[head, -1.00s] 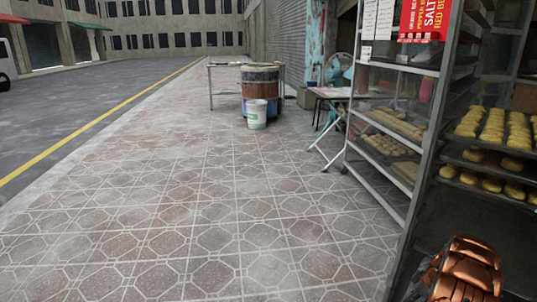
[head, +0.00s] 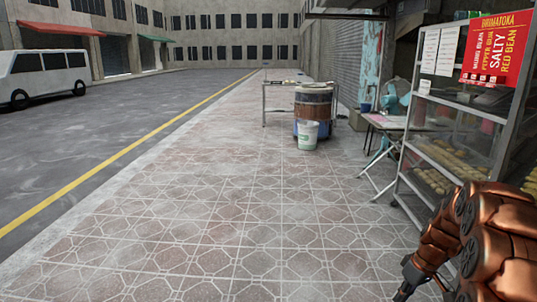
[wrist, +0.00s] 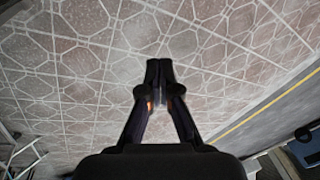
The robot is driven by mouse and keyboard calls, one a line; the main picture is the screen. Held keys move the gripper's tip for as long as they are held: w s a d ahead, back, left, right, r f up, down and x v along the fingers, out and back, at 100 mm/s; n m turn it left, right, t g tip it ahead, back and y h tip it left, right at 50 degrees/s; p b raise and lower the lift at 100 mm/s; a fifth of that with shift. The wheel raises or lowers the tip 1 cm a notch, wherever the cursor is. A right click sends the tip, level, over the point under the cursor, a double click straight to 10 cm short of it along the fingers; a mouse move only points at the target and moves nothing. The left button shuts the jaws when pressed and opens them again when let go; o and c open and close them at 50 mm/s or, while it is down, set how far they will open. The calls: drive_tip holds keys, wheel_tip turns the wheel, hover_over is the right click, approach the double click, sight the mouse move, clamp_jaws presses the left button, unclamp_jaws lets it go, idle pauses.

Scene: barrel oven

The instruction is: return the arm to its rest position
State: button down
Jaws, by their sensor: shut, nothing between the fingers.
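My gripper (wrist: 158,65) shows in the wrist view with its two dark fingers together at the tips and nothing between them. Patterned paving lies beyond the fingertips. In the head view my copper-coloured arm fills the lower right corner, and the dark part of my gripper (head: 405,290) shows only partly at the bottom edge. The arm overlaps the lower right part of the glass pastry shelf in the picture.
The pastry shelf (head: 407,197) with a red sign (head: 495,48) stands at right. A folding table (head: 385,123), a barrel oven (head: 313,103) and a white bucket (head: 307,136) stand farther off. The paved walkway (head: 200,220) is clear; a white van (head: 45,75) is on the road.

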drive_tip(key=s+a+r+m+g+h+p, duration=0.1)
drive_tip(key=s+a+r+p, duration=0.3)
drive_tip(key=s+a+r, duration=0.4)
drive_tip(key=s+a+r+p, duration=0.4)
drive_tip(key=a+r, duration=0.3)
drive_tip(key=r, duration=0.4)
drive_tip(key=s+a+r+m+p, duration=0.1)
drive_tip(key=s+a+r+p, duration=0.1)
drive_tip(key=s, duration=0.5)
drive_tip(key=s+a+r+m+g+h+p, duration=0.1)
drive_tip(key=s+a+r+p, duration=0.1)
drive_tip(key=s+r+p, duration=0.3)
drive_tip(key=s+a+r+m+h+p, duration=0.1)
drive_tip(key=s+a+r+p, duration=0.1)
drive_tip(key=s, duration=0.7)
wheel_tip(320, 180, up, 2)
drive_tip(key=shift+a+r+p, duration=0.1)
drive_tip(key=shift+a+p, duration=0.15)
drive_tip(key=shift+p, duration=0.45)
drive_tip(key=shift+d, duration=0.1)
